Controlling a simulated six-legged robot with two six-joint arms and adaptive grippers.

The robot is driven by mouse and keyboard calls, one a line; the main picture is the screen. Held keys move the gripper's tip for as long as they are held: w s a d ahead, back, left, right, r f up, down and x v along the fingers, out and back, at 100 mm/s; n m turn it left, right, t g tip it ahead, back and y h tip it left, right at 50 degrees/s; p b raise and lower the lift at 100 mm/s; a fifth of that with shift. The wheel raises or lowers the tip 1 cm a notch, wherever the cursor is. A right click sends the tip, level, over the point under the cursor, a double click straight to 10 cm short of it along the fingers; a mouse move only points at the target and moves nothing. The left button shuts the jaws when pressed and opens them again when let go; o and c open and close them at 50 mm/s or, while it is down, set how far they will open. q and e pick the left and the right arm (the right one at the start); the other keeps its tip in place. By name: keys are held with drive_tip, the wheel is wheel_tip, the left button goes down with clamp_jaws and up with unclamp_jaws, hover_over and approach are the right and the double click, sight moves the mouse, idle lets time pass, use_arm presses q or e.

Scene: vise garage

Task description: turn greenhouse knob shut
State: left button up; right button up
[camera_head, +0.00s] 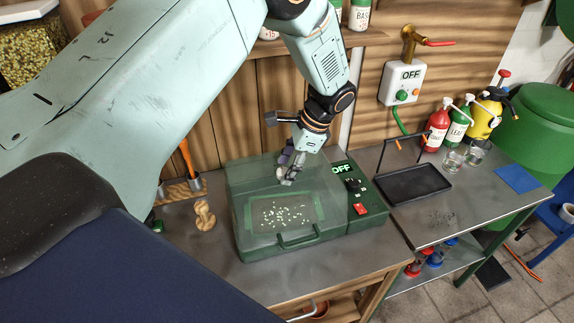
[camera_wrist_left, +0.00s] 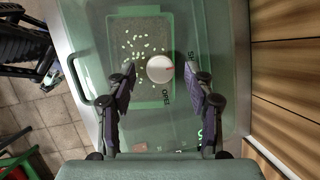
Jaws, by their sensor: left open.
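The greenhouse (camera_head: 243,205) is a green box with a clear lid on the metal bench. Partly visible lettering, "OPEN" and what looks like "SH", lies around the knob. My left gripper (camera_head: 288,170) is over the lid and open. In the left wrist view its fingers (camera_wrist_left: 166,82) stand apart on either side of the knob; I cannot tell whether they touch it. My right gripper is not in view.
A panel with a lit "OFF" sign and a red switch (camera_head: 361,209) is on the greenhouse's right side. A wooden figure (camera_head: 204,216) stands left of it. A black tray (camera_head: 413,186) and spray bottles (camera_head: 437,125) are on the right bench. A wooden wall rises behind.

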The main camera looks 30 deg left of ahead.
use_arm(q)
drive_tip(key=v, duration=1.1)
drive_tip(key=shift+r, duration=0.4)
drive_tip(key=shift+d, duration=0.1)
